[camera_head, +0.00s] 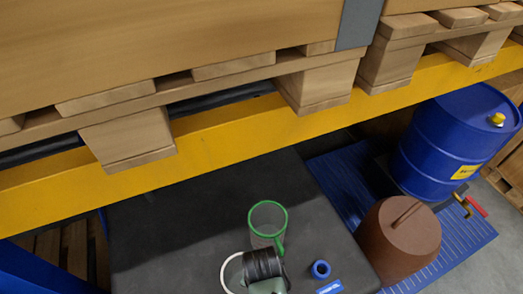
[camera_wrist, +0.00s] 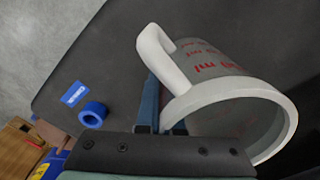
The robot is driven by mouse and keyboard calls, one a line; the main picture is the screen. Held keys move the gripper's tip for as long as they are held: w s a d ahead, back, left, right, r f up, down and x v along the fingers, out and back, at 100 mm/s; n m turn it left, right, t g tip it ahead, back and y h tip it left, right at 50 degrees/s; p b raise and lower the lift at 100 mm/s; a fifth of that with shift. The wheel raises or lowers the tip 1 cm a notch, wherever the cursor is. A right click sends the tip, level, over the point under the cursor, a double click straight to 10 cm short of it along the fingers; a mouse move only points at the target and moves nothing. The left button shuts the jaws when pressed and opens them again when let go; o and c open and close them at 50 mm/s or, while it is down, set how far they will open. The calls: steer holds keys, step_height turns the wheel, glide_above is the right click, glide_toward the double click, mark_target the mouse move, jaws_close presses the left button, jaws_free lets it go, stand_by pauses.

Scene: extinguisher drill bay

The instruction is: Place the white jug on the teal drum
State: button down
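The white jug (camera_wrist: 272,98) fills the right of the wrist view. It has a thick white rim, a handle (camera_wrist: 163,52) and a clear body with red markings. My gripper (camera_wrist: 162,118) has its fingers close together at the handle side of the rim, with white jug material between them; it looks shut there, and the far finger is partly hidden. In the head view my gripper (camera_head: 264,264) covers most of the jug, leaving a white loop (camera_head: 228,272) showing at its left. Whether the jug touches the table is unclear. I see no clearly teal drum; a blue drum (camera_head: 435,150) stands at right.
A green-rimmed clear jug (camera_head: 268,203) stands just behind my gripper on the dark table (camera_head: 180,225). A blue tape roll (camera_head: 320,269) lies to the right. A brown rounded vessel (camera_head: 385,245) stands beyond the table. A yellow beam (camera_head: 230,128) with pallets crosses above.

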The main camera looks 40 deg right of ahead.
steer(key=shift+f, duration=0.1)
steer(key=c, duration=1.1)
jaws_free()
